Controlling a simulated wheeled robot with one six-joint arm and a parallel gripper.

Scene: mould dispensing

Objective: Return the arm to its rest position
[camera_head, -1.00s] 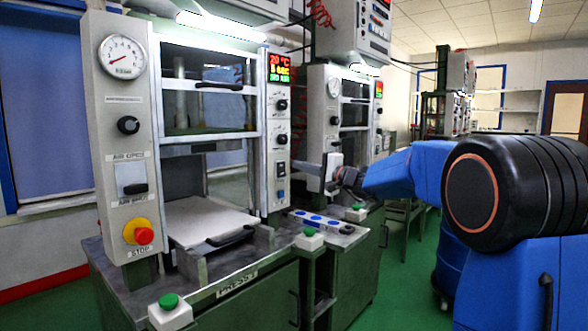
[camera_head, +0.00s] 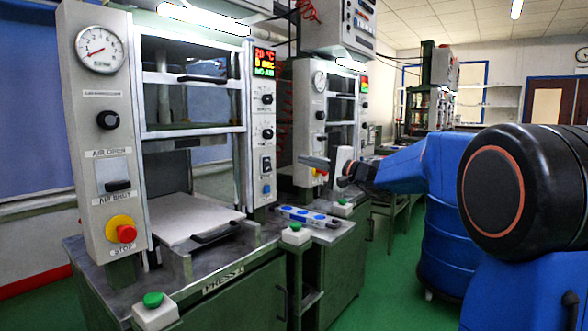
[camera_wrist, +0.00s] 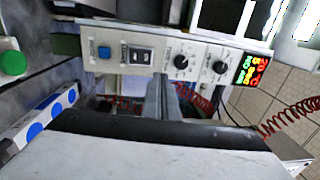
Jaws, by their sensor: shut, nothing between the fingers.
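My blue arm (camera_head: 400,168) reaches in from the right in the head view. My gripper (camera_head: 308,160) is at its end, pointing left, in front of the second press and level with the lower part of the near press's control column. Its fingers are together and hold nothing. In the wrist view my gripper (camera_wrist: 158,98) shows as two narrow grey fingers side by side, with the near press's control panel (camera_wrist: 150,50) behind them. No contact with the press is visible.
The near press (camera_head: 105,160) has a pale plate (camera_head: 190,216) in its lower opening. A second press (camera_head: 312,110) stands behind. A blue drum (camera_head: 445,240) stands on open green floor.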

